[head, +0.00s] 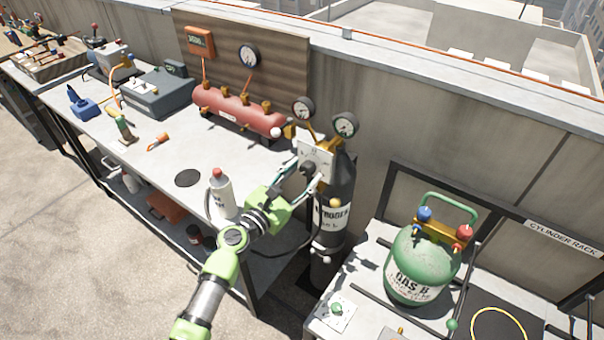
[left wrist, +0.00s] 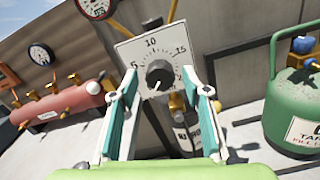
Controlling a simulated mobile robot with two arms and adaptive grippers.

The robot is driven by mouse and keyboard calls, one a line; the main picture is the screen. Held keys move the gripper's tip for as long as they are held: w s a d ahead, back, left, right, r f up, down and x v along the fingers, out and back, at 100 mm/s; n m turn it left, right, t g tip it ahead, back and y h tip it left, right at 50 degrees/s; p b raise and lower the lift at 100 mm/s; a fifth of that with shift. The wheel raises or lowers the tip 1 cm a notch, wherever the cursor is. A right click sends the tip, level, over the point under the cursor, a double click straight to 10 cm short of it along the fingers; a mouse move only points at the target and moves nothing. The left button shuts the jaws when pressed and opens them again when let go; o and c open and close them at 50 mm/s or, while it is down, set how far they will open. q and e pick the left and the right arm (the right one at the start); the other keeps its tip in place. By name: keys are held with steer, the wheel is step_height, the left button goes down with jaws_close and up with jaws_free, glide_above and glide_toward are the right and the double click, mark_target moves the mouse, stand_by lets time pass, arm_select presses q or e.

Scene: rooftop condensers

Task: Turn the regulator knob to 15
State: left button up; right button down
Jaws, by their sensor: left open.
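The regulator knob (left wrist: 159,74) is black and round, set on a white dial plate (left wrist: 133,50) marked 5, 10 and 15. A white mark on the knob points toward the lower left, away from the 15 at upper right. My left gripper (left wrist: 160,82) is open, with one finger on each side of the knob in the left wrist view and visible gaps between. In the head view my left gripper (head: 302,182) reaches up to the knob (head: 308,168) on the dark nitrogen cylinder (head: 335,190). How deep the fingertips reach past the knob is unclear. My right gripper is not in view.
Two gauges (head: 345,125) rise above the dial plate. A red manifold tank (head: 238,108) and a white bottle (head: 222,195) stand on the workbench (head: 150,165) to the left. A green gas cylinder (head: 420,265) stands at the right. A wall (head: 450,130) runs behind.

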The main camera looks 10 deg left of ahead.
arm_select(q)
steer(key=c, duration=1.1)
steer(key=shift+m, duration=0.3)
